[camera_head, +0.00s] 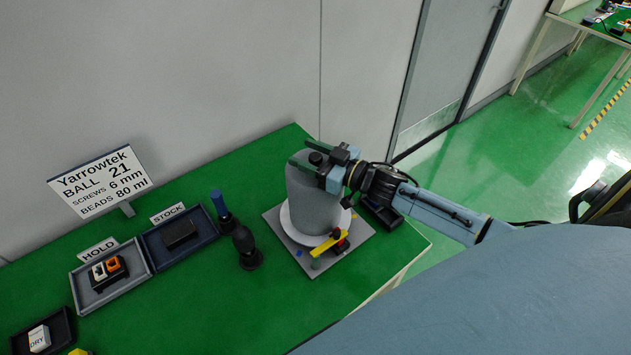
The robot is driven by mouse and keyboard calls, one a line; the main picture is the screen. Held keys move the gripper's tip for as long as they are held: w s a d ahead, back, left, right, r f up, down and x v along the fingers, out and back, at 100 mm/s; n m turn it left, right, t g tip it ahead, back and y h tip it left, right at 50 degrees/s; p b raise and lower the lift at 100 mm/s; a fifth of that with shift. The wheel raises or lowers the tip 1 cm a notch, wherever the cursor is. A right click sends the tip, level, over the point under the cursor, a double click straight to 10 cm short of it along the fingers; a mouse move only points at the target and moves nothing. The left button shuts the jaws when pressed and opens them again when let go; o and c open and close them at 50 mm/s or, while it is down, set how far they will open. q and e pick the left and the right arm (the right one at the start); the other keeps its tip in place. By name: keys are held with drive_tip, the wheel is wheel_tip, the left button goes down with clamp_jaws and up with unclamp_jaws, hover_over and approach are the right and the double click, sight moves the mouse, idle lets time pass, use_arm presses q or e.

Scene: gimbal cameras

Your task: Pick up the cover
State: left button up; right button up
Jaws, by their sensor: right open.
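The cover (310,203) is a grey cylinder with a black knob (316,158) on top. It stands upright on a pale round base (290,222) over a grey square plate (279,238) on the green bench. My right gripper (307,163) comes in from the right at the cover's top. My left gripper is not in view.
A yellow bar (328,242) sits at the plate's front. A black stand (246,249) and a blue-topped bottle (222,212) are left of the plate. Trays labelled STOCK (151,258) and HOLD (80,300) lie farther left. A wall runs behind the bench.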

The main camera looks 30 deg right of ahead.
clamp_jaws()
drive_tip(key=shift+r, duration=0.15)
idle(0.4)
